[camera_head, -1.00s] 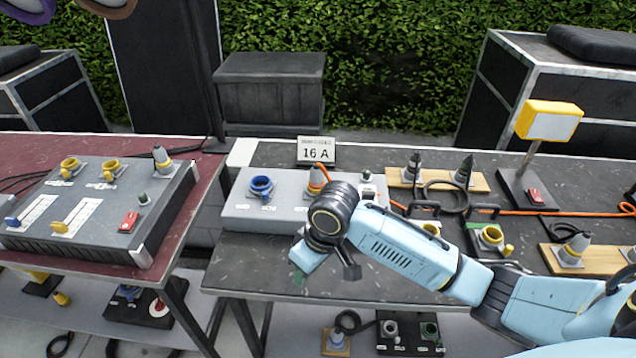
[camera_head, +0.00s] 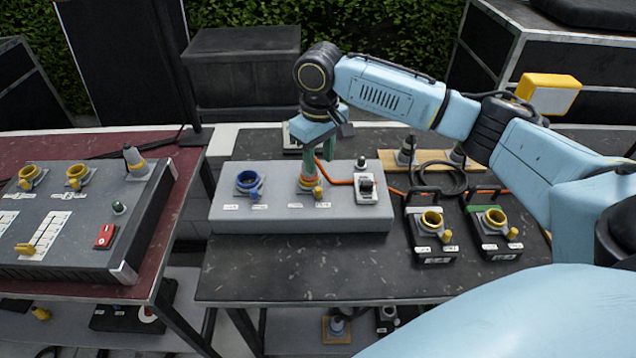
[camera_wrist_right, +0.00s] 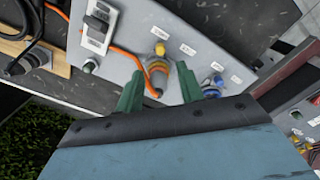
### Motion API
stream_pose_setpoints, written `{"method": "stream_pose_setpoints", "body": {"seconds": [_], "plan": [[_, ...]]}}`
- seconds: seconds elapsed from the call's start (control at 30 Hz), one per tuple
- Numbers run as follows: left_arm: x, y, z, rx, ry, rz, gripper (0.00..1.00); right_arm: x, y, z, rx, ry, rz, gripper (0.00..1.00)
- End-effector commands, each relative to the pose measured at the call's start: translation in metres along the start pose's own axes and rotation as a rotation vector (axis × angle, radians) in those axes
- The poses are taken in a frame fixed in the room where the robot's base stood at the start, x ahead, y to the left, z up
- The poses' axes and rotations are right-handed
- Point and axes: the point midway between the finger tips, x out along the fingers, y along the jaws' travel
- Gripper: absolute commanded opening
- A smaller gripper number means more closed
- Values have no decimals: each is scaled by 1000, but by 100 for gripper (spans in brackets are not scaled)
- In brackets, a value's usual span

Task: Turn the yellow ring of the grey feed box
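The grey feed box (camera_head: 270,219) stands on the dark table in the middle of the head view. A grey plug stands upright in its yellow ring (camera_head: 307,184), with an orange cable beside it. My right gripper (camera_head: 318,160) points down over this plug. In the right wrist view its green fingers (camera_wrist_right: 160,85) are apart, on either side of the plug and yellow ring (camera_wrist_right: 157,67), with gaps visible. I cannot tell the exact height of the fingertips against the ring. The fingers partly hide the plug in the head view. My left gripper is not in view.
On the same box are a blue socket (camera_head: 249,183) at left and a black switch (camera_head: 366,186) at right. Two small black boxes with yellow sockets (camera_head: 432,219) stand to the right. A larger console (camera_head: 70,225) is on the red table. The table front is clear.

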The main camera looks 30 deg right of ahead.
Motion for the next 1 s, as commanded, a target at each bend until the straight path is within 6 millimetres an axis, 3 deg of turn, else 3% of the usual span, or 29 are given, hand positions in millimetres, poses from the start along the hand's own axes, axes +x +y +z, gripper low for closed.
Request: {"method": "stream_pose_setpoints", "body": {"seconds": [0.2, 0.4, 0.83, 1.0], "plan": [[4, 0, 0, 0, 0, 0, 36, 48, 0, 1, -1, -2, 0, 37], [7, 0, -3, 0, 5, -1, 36, 76, 0, 0, -1, 0, 0, 37], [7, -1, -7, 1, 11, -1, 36, 86, -1, 0, -3, 2, 0, 37], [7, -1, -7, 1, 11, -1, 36, 85, -1, 0, -3, 2, 0, 16]]}}
